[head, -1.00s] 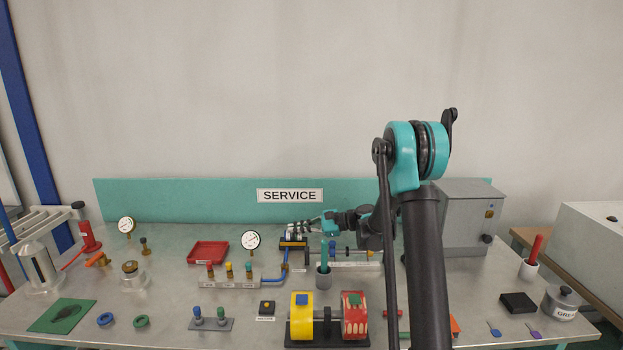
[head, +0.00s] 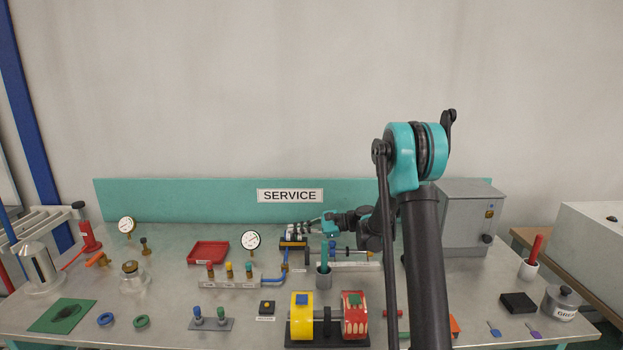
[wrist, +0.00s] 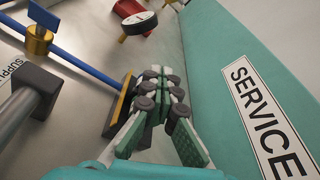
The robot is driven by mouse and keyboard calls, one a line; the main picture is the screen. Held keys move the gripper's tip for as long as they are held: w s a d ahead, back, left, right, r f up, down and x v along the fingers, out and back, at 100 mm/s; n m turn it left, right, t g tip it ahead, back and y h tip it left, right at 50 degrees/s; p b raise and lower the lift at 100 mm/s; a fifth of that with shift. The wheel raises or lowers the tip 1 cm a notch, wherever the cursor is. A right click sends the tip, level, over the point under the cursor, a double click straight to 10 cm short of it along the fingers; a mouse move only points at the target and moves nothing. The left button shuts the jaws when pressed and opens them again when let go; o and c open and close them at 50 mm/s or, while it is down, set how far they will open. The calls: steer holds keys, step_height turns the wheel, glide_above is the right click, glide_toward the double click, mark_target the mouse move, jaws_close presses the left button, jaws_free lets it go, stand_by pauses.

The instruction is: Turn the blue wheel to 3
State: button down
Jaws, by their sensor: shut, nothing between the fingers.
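My gripper (wrist: 163,75) is shut and empty, low over the back of the bench. In the head view, my gripper (head: 292,228) is just above a dark block with a yellow edge (head: 293,243), left of my wrist. The wrist view shows this dark block (wrist: 117,108) beside and partly behind the fingers. I cannot make out a blue wheel or its digits there; the fingers cover part of the block. I cannot tell whether the fingertips touch anything.
A teal back panel with a SERVICE sign (head: 290,195) stands close behind my gripper. A gauge (head: 251,240) and red tray (head: 208,252) stand to the left.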

steer(key=shift+s+f, duration=0.3)
steer(key=shift+s, duration=0.25)
steer(key=shift+r, duration=0.1)
steer(key=shift+s+d+r, duration=0.1)
steer(key=shift+s+r, duration=0.1)
steer(key=shift+r, duration=0.05)
steer(key=shift+d, duration=2.95)
steer(key=shift+r, duration=0.1)
